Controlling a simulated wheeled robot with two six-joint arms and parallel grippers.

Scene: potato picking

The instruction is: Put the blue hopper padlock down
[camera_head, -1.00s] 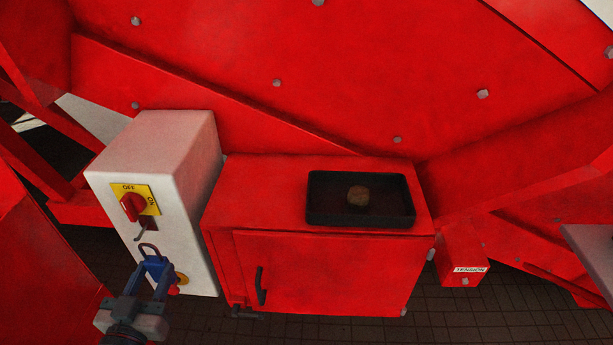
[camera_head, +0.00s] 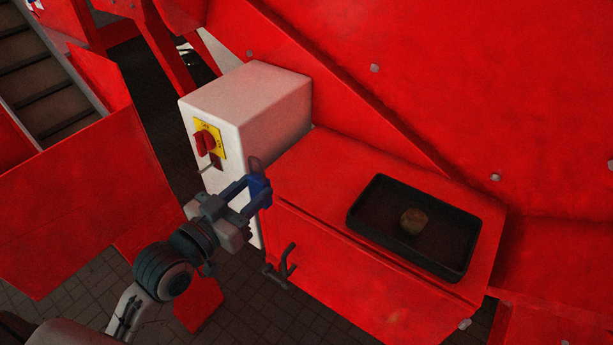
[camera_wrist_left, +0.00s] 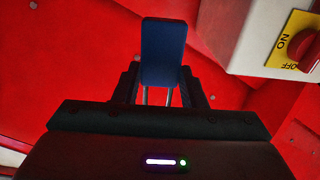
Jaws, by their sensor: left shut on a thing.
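My left gripper (camera_head: 250,196) is shut on the blue padlock (camera_head: 258,186). It holds the padlock in the air near the front left edge of the red cabinet top, beside the white switch box. In the left wrist view the blue padlock (camera_wrist_left: 163,52) stands between the two dark fingers (camera_wrist_left: 160,86), with parts of its metal shackle showing between them. In the head view the gripper partly hides the padlock. My right gripper is not in view.
The white switch box (camera_head: 262,108) has a red rotary switch (camera_head: 205,141) on a yellow plate. A black tray (camera_head: 364,222) with a brown potato (camera_head: 413,221) lies on the red cabinet (camera_head: 325,172). The cabinet top left of the tray is clear.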

